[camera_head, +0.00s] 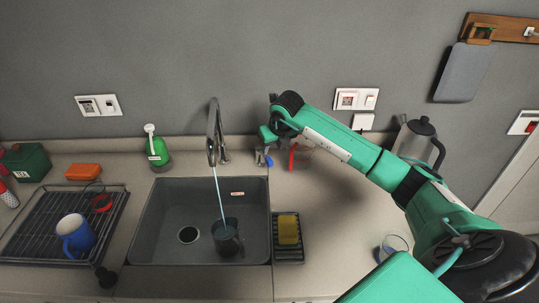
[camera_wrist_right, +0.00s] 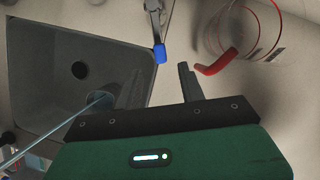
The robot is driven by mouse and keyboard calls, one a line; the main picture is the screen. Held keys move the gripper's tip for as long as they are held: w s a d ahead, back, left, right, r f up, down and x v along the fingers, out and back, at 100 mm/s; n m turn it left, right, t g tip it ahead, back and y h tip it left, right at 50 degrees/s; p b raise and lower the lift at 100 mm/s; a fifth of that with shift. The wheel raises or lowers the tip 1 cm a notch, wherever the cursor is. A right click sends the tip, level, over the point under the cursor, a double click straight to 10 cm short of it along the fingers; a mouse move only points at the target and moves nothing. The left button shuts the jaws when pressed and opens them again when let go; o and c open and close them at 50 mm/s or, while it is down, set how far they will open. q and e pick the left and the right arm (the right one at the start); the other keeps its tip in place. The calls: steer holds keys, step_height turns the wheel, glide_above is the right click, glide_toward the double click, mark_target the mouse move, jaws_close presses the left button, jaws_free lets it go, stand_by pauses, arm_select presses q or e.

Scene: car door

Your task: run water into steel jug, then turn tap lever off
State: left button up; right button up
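The steel jug (camera_head: 227,240), dark grey, stands in the sink under the tap spout (camera_head: 214,130). A water stream (camera_head: 219,195) runs from the spout into it; how full it is I cannot tell. The tap lever has a blue tip (camera_head: 268,160), just right of the sink's back corner; it also shows in the right wrist view (camera_wrist_right: 160,55). My right gripper (camera_head: 266,145) is above and behind the lever. In the wrist view its fingers look apart and empty, with the blue tip ahead of the gap; contact is not visible. My left gripper is out of view.
A clear jug with a red handle (camera_head: 293,156) stands close right of the lever. A yellow sponge (camera_head: 288,230) lies on a rack right of the sink (camera_head: 165,225). A glass (camera_head: 393,246) stands on the right counter.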

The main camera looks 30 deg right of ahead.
mark_target(269, 159)
steer(key=p+x, duration=0.2)
steer(key=x, duration=0.6)
jaws_close()
